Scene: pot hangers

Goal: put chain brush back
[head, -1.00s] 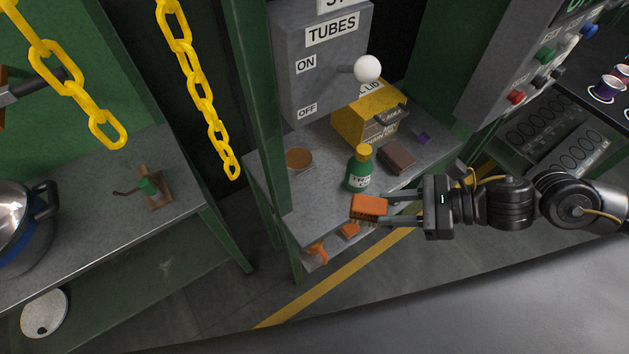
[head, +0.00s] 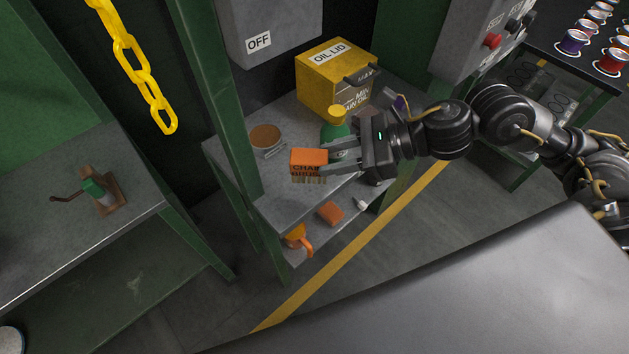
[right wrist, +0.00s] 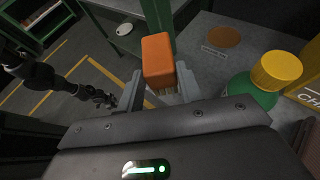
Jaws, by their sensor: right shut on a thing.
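The chain brush (head: 309,162) is an orange block with dark lettering and pale bristles pointing down. My right gripper (head: 325,160) is shut on it and holds it above the shelf unit's upper grey shelf (head: 285,196). In the right wrist view the orange brush (right wrist: 158,58) sits between the two fingers (right wrist: 160,88). A green bottle (head: 335,130) with a yellow cap stands right behind the gripper, partly hidden by it. It also shows in the right wrist view (right wrist: 250,92). My left gripper is not in the head view.
A round brown disc (head: 265,137) with a label in front lies on the upper shelf. The yellow oil lid box (head: 325,78) stands at the back. The lower shelf holds an orange mug-like thing (head: 297,237) and an orange block (head: 331,213). A yellow chain (head: 135,60) hangs at left.

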